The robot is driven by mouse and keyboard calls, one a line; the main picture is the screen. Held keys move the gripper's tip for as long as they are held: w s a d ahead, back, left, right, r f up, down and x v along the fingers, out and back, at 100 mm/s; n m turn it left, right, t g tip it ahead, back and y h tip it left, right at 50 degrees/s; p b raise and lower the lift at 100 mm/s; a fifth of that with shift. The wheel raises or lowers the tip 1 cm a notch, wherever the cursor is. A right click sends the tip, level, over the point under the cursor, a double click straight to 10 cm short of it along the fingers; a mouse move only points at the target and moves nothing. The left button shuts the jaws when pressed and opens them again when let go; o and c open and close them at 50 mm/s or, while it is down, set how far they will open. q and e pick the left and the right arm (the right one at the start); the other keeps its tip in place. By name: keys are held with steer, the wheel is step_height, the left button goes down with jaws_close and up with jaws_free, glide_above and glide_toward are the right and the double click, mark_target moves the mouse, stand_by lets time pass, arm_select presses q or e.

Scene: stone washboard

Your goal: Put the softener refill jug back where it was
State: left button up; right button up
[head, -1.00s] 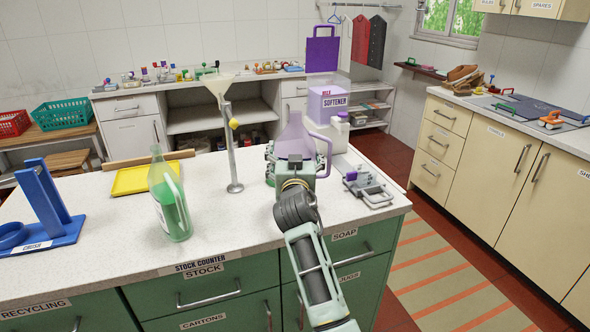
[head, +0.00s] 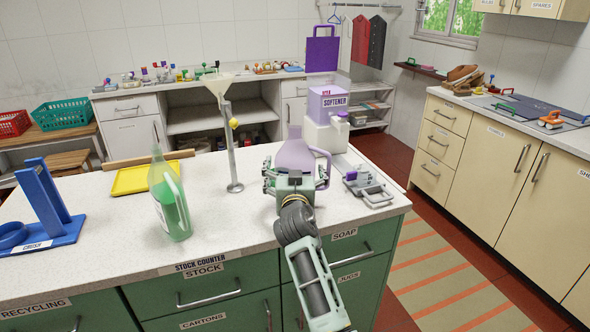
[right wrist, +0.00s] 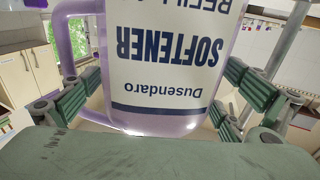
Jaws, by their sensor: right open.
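The softener refill jug (head: 297,153) is a translucent purple jug with a handle on its right side. It appears upright on the stock counter (head: 110,235), near its right end. In the right wrist view the jug (right wrist: 170,122) fills the middle, its white SOFTENER label upside down. My right gripper (head: 290,180) is in front of the jug and hides its lower part. Its fingers are open, one pair on each side of the jug, also seen in the right wrist view (right wrist: 160,98). My left gripper is not in view.
A purple-and-white SOFTENER container (head: 327,104) stands close behind the jug. A metal device (head: 370,188) lies to its right. A funnel stand (head: 233,150), a green bottle (head: 170,205), a yellow tray (head: 140,180) and a blue stand (head: 45,215) are to the left.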

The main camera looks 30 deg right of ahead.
steer(key=b+v, duration=0.1)
steer(key=v, duration=1.1)
steer(key=shift+r, duration=0.15)
